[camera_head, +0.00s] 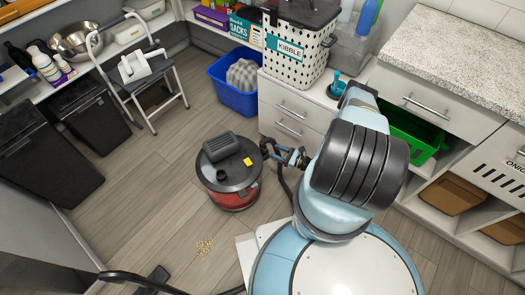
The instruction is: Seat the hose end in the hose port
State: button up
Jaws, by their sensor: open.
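A canister vacuum (232,192) with a red body and black lid stands on the floor in the middle. A dark round opening on its lid, apparently the hose port (221,176), shows beside a yellow label. My gripper (267,149) is open just right of the vacuum's lid, fingers pointing left; I see nothing clearly held in it. A black hose (140,282) lies along the bottom edge, by a dark floor piece. A dark curved strand hangs below my gripper; I cannot tell whether it is hose. My arm hides part of the scene, and I cannot make out the hose end.
A blue bin (233,97) stands behind, near white drawers (290,112). A step stool (140,85) and dark bins (45,150) stand at left. The floor left of the vacuum is clear.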

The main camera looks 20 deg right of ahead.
aim_at(263, 151)
jog(key=shift+f+x, duration=0.15)
jog(key=shift+x, duration=1.35)
jog(key=shift+f+x, duration=0.2)
jog(key=shift+x, duration=1.25)
jog(key=shift+w+d, duration=0.1)
jog(key=shift+w, duration=0.05)
jog(key=c, duration=0.8)
jog(key=shift+r, duration=0.1)
jog(key=shift+c, duration=0.2)
